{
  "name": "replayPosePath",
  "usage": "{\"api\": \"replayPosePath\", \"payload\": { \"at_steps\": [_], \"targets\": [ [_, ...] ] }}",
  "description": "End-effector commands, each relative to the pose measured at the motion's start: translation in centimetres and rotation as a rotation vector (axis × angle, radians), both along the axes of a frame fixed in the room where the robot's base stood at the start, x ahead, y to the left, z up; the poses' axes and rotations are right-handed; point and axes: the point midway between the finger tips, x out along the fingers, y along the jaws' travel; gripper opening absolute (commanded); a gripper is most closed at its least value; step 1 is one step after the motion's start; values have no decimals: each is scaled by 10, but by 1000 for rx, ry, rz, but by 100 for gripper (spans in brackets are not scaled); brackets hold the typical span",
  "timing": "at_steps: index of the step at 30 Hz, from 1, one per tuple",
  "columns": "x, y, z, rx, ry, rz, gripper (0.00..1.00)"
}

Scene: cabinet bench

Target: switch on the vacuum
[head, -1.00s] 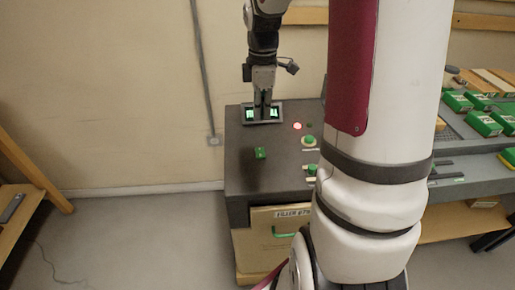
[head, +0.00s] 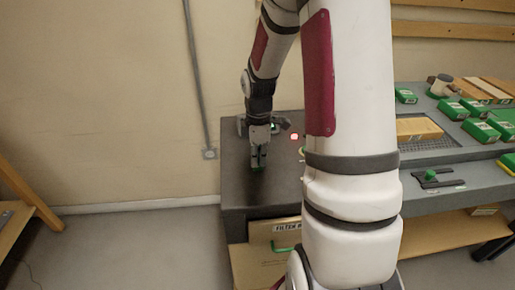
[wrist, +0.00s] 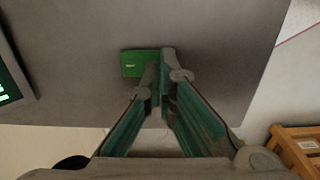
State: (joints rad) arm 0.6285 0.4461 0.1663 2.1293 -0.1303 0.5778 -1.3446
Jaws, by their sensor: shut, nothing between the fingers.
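A small green block or switch (wrist: 138,63) sits on the dark top of the bench unit (head: 236,190). I cannot tell whether it is the vacuum's switch. My gripper (head: 258,163) is shut and empty, pointing down over the front left of the top. In the wrist view its fingertips (wrist: 164,62) meet just right of the green block and partly overlap its edge. I cannot tell whether they touch it. A red light (head: 294,136) glows behind and right of my gripper. The green buttons are mostly hidden by my arm.
A lit green display (wrist: 8,85) shows at the wrist view's left edge. A drawer front labelled "FILTER" (head: 286,227) is below the top. Several green boxes (head: 481,131) lie on the bench at right. The floor at left is clear.

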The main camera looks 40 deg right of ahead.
Motion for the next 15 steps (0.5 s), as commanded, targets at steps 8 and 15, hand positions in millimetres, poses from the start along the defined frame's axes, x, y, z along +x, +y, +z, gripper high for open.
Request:
{"api": "replayPosePath", "payload": {
  "at_steps": [8, 15],
  "targets": [
    [0, 0, -10, -1, -1, 1, 0],
    [0, 0, -9, -1, -1, 1, 0]
  ]
}}
